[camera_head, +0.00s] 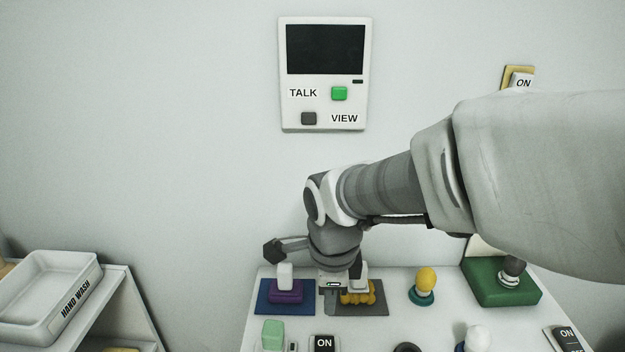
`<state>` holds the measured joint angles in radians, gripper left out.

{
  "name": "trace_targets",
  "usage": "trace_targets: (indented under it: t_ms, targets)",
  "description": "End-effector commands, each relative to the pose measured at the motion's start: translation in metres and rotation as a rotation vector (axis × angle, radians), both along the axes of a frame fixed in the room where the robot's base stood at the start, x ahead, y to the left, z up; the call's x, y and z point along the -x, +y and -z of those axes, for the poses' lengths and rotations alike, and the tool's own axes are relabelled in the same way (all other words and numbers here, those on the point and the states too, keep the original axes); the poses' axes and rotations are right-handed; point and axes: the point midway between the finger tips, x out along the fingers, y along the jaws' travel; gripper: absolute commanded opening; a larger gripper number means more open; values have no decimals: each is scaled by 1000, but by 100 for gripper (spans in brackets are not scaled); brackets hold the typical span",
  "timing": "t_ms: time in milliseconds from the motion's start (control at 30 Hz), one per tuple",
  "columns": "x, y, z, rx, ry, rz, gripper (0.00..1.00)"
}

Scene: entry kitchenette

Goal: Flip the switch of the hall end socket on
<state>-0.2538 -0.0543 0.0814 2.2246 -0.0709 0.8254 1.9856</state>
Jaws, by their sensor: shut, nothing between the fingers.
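No label naming the hall end socket is readable. Three parts marked ON show: a white rocker on a yellow wall plate (519,80) at the upper right, a dark switch (323,344) at the bottom middle, and a dark switch (566,340) at the bottom right. The lower two are cut by the picture's edge, and my arm is close below the wall plate. I cannot tell which belongs to the hall end socket.
On the white counter (398,290) stand a purple block, a yellow item, a yellow-topped knob (426,281) and a green base (485,290). A TALK/VIEW panel (323,73) hangs on the wall. A HAND WASH tray (45,292) is at left. The wall left of the panel is clear.

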Motion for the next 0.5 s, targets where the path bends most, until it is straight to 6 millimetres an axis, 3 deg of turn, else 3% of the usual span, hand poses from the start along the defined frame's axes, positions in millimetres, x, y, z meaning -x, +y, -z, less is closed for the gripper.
trace_targets:
  t_ms: [500]
  targets:
    - [-14,-1,100,2,5,0,0]
